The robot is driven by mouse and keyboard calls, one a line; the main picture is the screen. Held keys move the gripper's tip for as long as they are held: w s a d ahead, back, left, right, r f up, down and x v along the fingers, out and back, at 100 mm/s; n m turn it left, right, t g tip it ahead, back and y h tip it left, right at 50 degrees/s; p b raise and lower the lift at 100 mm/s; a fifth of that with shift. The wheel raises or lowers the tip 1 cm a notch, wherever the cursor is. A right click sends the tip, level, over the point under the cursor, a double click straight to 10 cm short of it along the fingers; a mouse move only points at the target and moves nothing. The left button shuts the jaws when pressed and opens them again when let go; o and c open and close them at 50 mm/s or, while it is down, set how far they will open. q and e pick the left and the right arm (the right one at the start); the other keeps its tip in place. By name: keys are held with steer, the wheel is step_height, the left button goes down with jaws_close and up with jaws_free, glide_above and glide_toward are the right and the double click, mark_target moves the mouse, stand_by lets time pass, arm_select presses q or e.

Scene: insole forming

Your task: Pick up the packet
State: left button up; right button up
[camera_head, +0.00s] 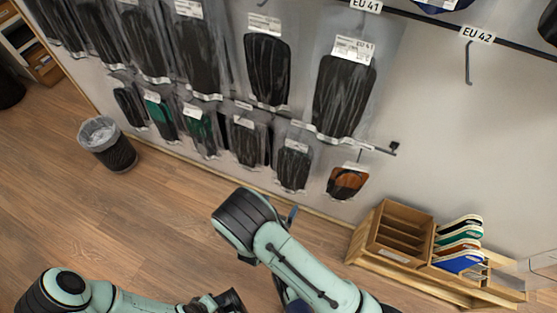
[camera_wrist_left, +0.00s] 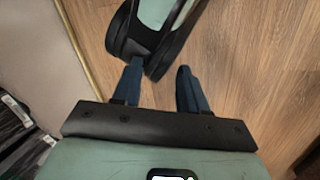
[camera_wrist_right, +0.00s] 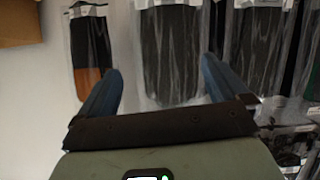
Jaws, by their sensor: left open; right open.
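Several clear packets with dark insoles hang in two rows on the wall; which one the task means cannot be told. Large packets (camera_head: 343,92) hang in the upper row and smaller dark ones (camera_head: 293,166) in the lower row. An orange-brown and black packet (camera_head: 348,182) hangs at the lower row's right end; it also shows in the right wrist view (camera_wrist_right: 90,50). My right gripper (camera_head: 291,214) is mostly hidden by its arm. In its wrist view its fingers (camera_wrist_right: 161,68) are apart, facing a dark packet (camera_wrist_right: 168,45). My left gripper (camera_wrist_left: 159,66) is open over the floor.
A wooden rack (camera_head: 402,232) with coloured insoles (camera_head: 460,262) stands at the lower right. A wire bin (camera_head: 108,145) stands by the wall at left. Part of my other arm (camera_wrist_left: 145,35) lies just beyond the left fingers. An empty hook (camera_head: 468,65) is at the upper right.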

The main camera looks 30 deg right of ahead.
steer(key=w, duration=0.1)
steer(key=h+b, duration=0.1)
steer(key=b, duration=0.1)
glide_toward(290, 178)
steer(key=w+d+f, duration=0.1)
steer(key=d, duration=0.2)
steer(key=shift+m+t, duration=0.3)
steer(key=x, duration=0.2)
steer(key=b+x, duration=0.1)
steer(key=x, duration=0.1)
steer(key=shift+w+f, duration=0.35)
steer(key=shift+w, duration=0.1)
steer(key=shift+w+d, duration=0.25)
arm_select(q)
steer(key=w+a+f+t, duration=0.2)
steer(key=w+f, duration=0.2)
steer(key=w, duration=0.2)
steer(key=shift+a+f+n+y, duration=0.2)
steer(key=shift+a+n+y, duration=0.1)
steer(key=shift+a+y, duration=0.1)
arm_select(e)
steer(key=c, duration=1)
